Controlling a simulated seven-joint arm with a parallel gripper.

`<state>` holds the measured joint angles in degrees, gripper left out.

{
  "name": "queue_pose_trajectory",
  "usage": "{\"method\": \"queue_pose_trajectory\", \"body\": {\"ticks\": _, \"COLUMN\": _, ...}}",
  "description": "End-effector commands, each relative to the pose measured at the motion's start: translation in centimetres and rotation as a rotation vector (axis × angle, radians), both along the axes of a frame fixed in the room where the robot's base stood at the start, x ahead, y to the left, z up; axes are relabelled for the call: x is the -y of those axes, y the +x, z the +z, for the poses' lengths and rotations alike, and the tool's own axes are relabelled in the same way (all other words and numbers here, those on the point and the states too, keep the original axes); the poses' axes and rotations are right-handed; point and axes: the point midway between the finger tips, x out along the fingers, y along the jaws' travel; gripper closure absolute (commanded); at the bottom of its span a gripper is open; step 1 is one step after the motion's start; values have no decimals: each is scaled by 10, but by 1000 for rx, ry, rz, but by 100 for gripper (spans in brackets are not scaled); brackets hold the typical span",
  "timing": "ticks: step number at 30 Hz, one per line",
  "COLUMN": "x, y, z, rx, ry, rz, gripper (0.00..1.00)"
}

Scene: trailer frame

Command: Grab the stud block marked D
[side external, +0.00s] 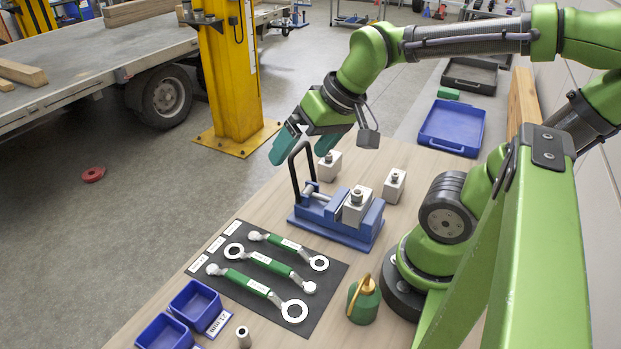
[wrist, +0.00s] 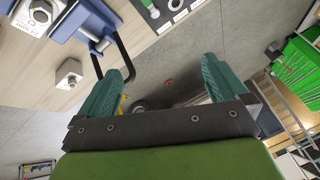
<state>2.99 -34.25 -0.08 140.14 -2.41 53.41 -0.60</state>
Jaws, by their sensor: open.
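Three pale stud blocks show in the side view, each with a metal stud on top. One stud block (side external: 328,167) stands on the table behind the vise, just below my gripper. A second block (side external: 355,210) sits in the blue vise (side external: 335,227). A third block (side external: 393,187) stands alone to the right. I cannot read a letter D on any of them. My gripper (side external: 298,156) is open and empty, with teal fingers above the table near the vise handle. In the wrist view, a stud block (wrist: 69,74) lies left of my open fingers, outside the gap.
The vise's black handle (side external: 293,172) stands up close to my gripper. Green-handled wrenches lie on a black mat (side external: 328,290). A green oil can (side external: 364,300) and blue bins (side external: 195,301) stand nearer the front. A blue tray (side external: 452,127) lies at the back.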

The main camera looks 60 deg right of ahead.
Motion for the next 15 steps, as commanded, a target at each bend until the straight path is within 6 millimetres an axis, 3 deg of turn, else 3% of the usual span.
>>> {"method": "queue_pose_trajectory", "body": {"ticks": 4, "x": 31, "y": 13, "z": -22, "rx": -260, "ry": -86, "rz": 53, "gripper": 0}}
{"method": "queue_pose_trajectory", "body": {"ticks": 9, "x": 71, "y": 14, "z": -39, "rx": -593, "ry": -158, "rz": 198, "gripper": 0}}
{"method": "queue_pose_trajectory", "body": {"ticks": 15, "x": 93, "y": 6, "z": -30, "rx": -830, "ry": -166, "rz": 362, "gripper": 0}}
